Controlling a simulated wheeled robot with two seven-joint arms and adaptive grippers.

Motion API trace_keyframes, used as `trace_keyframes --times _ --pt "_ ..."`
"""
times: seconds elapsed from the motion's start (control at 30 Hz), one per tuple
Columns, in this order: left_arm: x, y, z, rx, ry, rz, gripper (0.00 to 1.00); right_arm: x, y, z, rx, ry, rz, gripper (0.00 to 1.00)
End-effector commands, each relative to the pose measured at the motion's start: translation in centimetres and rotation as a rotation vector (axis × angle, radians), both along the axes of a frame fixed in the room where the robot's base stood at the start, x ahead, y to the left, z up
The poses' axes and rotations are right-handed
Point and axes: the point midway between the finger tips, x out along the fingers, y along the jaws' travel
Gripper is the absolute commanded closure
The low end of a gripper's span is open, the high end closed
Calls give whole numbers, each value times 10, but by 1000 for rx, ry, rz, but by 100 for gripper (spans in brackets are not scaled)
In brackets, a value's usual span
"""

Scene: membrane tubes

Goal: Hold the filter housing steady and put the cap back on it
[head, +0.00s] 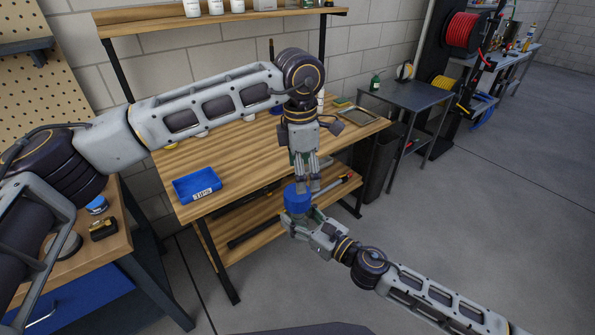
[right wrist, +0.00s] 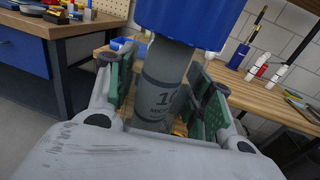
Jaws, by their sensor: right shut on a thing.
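The filter housing (right wrist: 165,85) is a grey cylinder with dark printed marks. In the right wrist view it stands between the green pads of my right gripper (right wrist: 168,100), which is shut on it. The blue cap (right wrist: 190,20) sits at the housing's upper end, and the top of the cap is cut off by that view. In the head view the blue cap (head: 297,200) hides most of the housing. My right gripper (head: 298,222) is just below the cap. My left gripper (head: 307,184) points down at the cap's top; I cannot tell whether its fingers grip it.
A wooden workbench (head: 235,165) stands behind, with a blue bin (head: 197,185) at its left and a lower shelf (head: 262,222). A dark side table (head: 405,95) is to the right. The floor (head: 460,200) at the right is clear.

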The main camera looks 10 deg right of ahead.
Motion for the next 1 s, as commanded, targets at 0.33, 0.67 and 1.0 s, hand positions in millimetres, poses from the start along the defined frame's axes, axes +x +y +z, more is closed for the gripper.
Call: trace_keyframes --times 0.33,0.67,1.0 --pt "1 3 0 6 16 275 22 0 0 1 1 -2 0 100" --pt "1 5 0 11 29 536 22 0 0 1 1 -2 0 100" --pt "1 7 0 16 40 806 22 0 0 1 1 -2 0 100"
